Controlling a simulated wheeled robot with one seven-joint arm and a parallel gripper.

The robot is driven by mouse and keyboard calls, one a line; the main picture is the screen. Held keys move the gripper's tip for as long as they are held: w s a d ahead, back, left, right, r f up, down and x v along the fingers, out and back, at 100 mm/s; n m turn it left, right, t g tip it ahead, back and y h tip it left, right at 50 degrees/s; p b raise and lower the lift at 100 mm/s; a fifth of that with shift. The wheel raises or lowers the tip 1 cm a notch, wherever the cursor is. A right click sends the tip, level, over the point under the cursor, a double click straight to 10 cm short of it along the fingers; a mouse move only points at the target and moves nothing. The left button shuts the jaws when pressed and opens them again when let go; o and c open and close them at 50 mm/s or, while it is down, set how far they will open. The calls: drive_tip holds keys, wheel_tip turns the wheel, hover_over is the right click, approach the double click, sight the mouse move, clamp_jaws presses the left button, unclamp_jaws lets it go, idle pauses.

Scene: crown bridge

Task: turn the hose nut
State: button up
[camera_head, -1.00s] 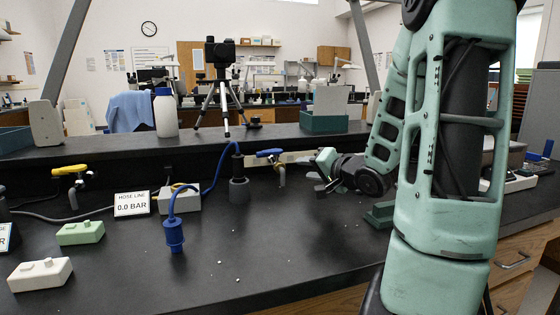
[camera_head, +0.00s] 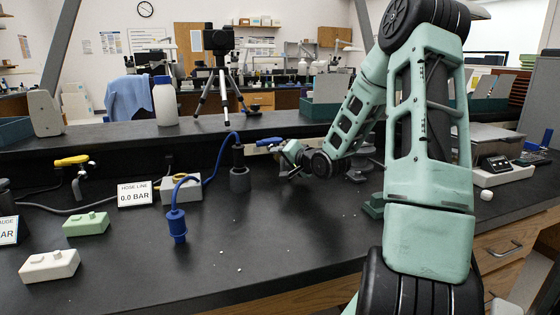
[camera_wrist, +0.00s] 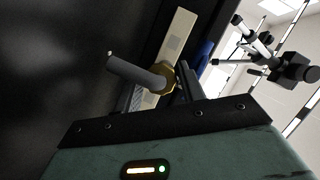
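A brass nut (camera_wrist: 169,77) shows in the wrist view, on the end of a grey pipe (camera_wrist: 135,72). My gripper (camera_wrist: 160,92) has one finger on each side of it, with a gap visible on the left; contact on the right is unclear. In the head view my gripper (camera_head: 285,165) is at the blue-handled tap (camera_head: 268,142), hiding the tap's lower part and the nut. A blue hose (camera_head: 216,165) runs from a dark grey holder (camera_head: 239,180) down to a blue cylindrical fitting (camera_head: 177,226) on the bench.
A sign reading HOSE LINE 0.0 BAR (camera_head: 135,194) stands left of a grey box (camera_head: 181,188). A yellow-handled tap (camera_head: 72,161), a green block (camera_head: 86,224) and a white block (camera_head: 49,266) are further left. The bench front (camera_head: 270,250) is mostly clear.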

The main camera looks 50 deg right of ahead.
drive_tip(key=shift+w+d+f, duration=0.1)
drive_tip(key=shift+w, duration=0.35)
drive_tip(key=c, duration=0.7)
drive_tip(key=shift+n+g+h+p, duration=0.35)
drive_tip(key=shift+n+g, duration=0.25)
drive_tip(key=shift+n, duration=0.6)
drive_tip(key=shift+n+g+h+b, duration=0.7)
drive_tip(key=shift+n+h+b, duration=0.2)
drive_tip(key=shift+n, duration=0.5)
